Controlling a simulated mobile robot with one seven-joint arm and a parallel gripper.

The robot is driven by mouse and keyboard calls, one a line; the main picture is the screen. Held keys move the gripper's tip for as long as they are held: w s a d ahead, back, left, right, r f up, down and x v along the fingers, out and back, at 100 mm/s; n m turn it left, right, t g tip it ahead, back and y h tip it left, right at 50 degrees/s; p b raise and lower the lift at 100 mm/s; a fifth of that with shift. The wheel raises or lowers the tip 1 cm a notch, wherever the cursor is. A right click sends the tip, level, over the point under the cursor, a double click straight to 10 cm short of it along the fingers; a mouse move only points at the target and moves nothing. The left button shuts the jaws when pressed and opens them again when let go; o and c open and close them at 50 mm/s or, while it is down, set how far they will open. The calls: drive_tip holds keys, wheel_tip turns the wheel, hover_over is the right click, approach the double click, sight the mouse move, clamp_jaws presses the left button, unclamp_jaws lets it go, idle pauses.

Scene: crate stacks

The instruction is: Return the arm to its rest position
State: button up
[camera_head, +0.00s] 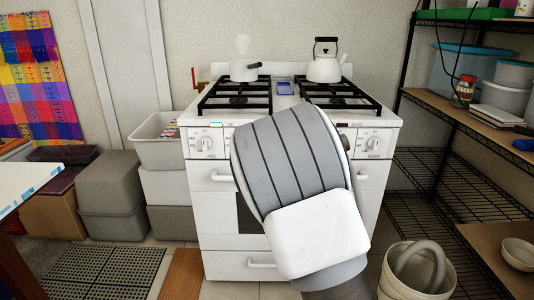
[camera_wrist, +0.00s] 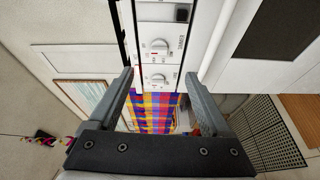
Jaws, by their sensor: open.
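My gripper (camera_wrist: 159,76) shows in the wrist view with its two dark fingers apart and nothing between them. Behind the fingers are the front panel and knobs of the white stove (camera_wrist: 152,20), seen turned on its side. In the head view my arm's large grey and white link stands in front of the stove (camera_head: 210,178) and covers the middle of its front. My gripper itself does not show in the head view.
Stacked grey crates (camera_head: 112,190) and a white open crate (camera_head: 158,152) stand left of the stove. A black wire shelf (camera_head: 432,172) stands at right. A cream bucket (camera_head: 395,285) is on the floor at front right. A pot (camera_head: 243,70) and kettle (camera_head: 324,68) sit on the stove.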

drive_tip(key=s+d+r+m+g+h, duration=0.2)
drive_tip(key=s+d+r+m+h, duration=0.1)
drive_tip(key=s+d+m, duration=0.3)
drive_tip(key=s+d+r+m+g+h, duration=0.2)
drive_tip(key=s+d+m+h, duration=0.15)
drive_tip(key=d+m, duration=0.35)
drive_tip(key=s+d+m+g, duration=0.3)
drive_tip(key=s+m+g, duration=0.45)
drive_tip(key=s, duration=2.05)
wheel_tip(320, 180, up, 28)
drive_tip(key=s+m+p, duration=0.1)
drive_tip(key=p, duration=2.7)
drive_tip(key=shift+a+r+p, duration=0.2)
drive_tip(key=shift+p, duration=0.1)
drive_tip(key=shift+t, duration=0.25)
